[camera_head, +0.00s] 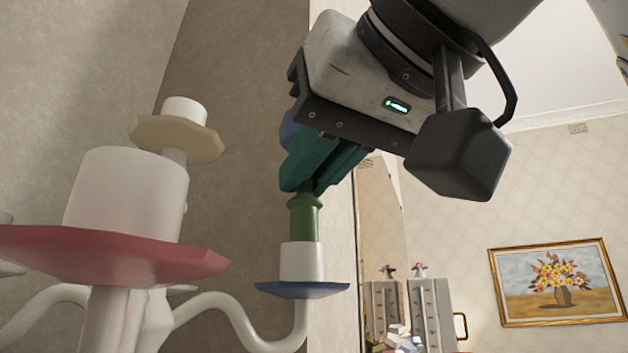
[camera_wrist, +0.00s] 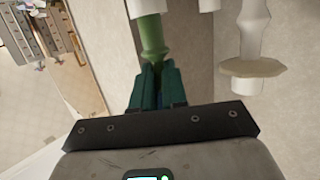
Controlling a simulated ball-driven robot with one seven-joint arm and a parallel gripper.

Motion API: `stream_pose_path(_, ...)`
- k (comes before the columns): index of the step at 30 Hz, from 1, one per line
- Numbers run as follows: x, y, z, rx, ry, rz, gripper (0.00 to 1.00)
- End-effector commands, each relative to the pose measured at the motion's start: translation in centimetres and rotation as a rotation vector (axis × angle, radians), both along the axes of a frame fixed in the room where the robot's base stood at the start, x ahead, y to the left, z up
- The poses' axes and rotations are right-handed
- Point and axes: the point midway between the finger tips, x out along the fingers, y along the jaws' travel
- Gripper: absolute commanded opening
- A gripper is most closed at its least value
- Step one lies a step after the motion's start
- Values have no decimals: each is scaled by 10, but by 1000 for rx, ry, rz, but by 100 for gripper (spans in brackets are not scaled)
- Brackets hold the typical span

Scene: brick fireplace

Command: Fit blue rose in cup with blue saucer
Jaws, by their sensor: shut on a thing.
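The white cup (camera_head: 302,262) with the blue saucer (camera_head: 302,290) sits at the end of a curved white arm of the candelabra. My gripper (camera_head: 318,165) is above it, its teal fingers shut on the blue rose. Only a bit of the blue bloom (camera_head: 288,128) shows beside the fingers. The rose's green stem (camera_head: 304,218) points down and meets the cup's rim; how deep it sits inside I cannot tell. In the wrist view, my gripper (camera_wrist: 156,85) holds the rose's green stem (camera_wrist: 151,36), whose far end reaches a white cup (camera_wrist: 146,8).
A large red saucer (camera_head: 110,255) with a white cup (camera_head: 127,195) stands close at left. A beige saucer (camera_head: 178,138) with a white cup (camera_head: 184,110) is behind it. A framed flower painting (camera_head: 555,281) hangs far right. Open room lies right of the blue saucer.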

Motion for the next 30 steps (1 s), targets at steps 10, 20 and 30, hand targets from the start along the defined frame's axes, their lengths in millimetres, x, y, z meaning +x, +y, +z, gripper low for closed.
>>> stream_pose_path(10, 0, 0, -9, 0, 0, 0, 0)
stream_pose_path(20, 0, 0, -16, 1, -1, 0, 0)
stream_pose_path(30, 0, 0, -17, 1, -1, 0, 35)
